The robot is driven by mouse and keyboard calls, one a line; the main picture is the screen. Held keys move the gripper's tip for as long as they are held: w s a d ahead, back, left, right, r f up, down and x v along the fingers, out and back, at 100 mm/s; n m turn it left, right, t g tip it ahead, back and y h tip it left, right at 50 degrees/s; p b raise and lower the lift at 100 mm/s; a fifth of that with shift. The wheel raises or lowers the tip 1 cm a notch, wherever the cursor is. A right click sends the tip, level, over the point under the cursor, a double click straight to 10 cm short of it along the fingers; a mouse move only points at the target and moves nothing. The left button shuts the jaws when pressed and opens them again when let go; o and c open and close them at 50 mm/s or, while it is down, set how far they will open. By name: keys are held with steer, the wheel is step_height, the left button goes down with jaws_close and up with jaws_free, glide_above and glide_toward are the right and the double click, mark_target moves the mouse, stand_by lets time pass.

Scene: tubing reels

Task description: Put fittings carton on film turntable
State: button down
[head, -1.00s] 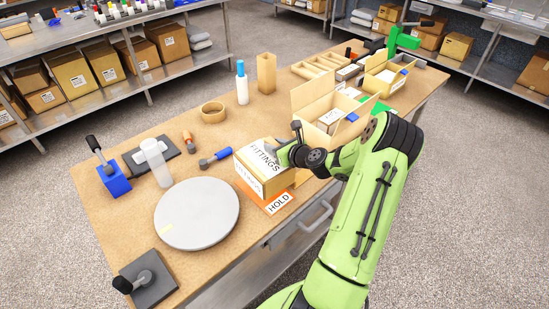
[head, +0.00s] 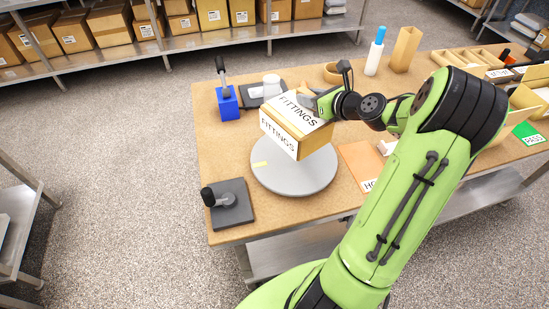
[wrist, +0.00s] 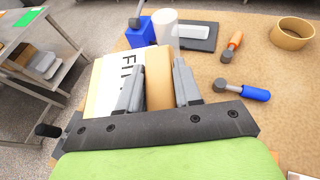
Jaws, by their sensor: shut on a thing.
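The fittings carton (head: 292,127) is a cardboard box with white faces lettered FITTINGS. My gripper (head: 318,103) is shut on it near its upper right part and holds it tilted. In the head view the carton overlaps the back of the film turntable (head: 290,182), a round grey disc with a small yellow mark. The carton seems to be above the disc; the gap between them is hard to judge. In the wrist view the carton (wrist: 112,88) sits between the two grey fingers (wrist: 158,88). The turntable is hidden in the wrist view.
A blue block with a black handle (head: 228,103) stands behind left of the turntable. A dark plate with a knob (head: 230,204) lies at front left. A white cylinder (wrist: 165,28) stands close behind the carton. An orange HOLD mat (head: 362,165) lies to the right.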

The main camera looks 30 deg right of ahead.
step_height(320, 180, down, 10)
steer(key=shift+r+b, duration=0.2)
steer(key=shift+b, duration=1.05)
steer(key=shift+f, duration=0.1)
steer(key=c, duration=0.8)
jaws_free()
steer(key=shift+s, duration=0.1)
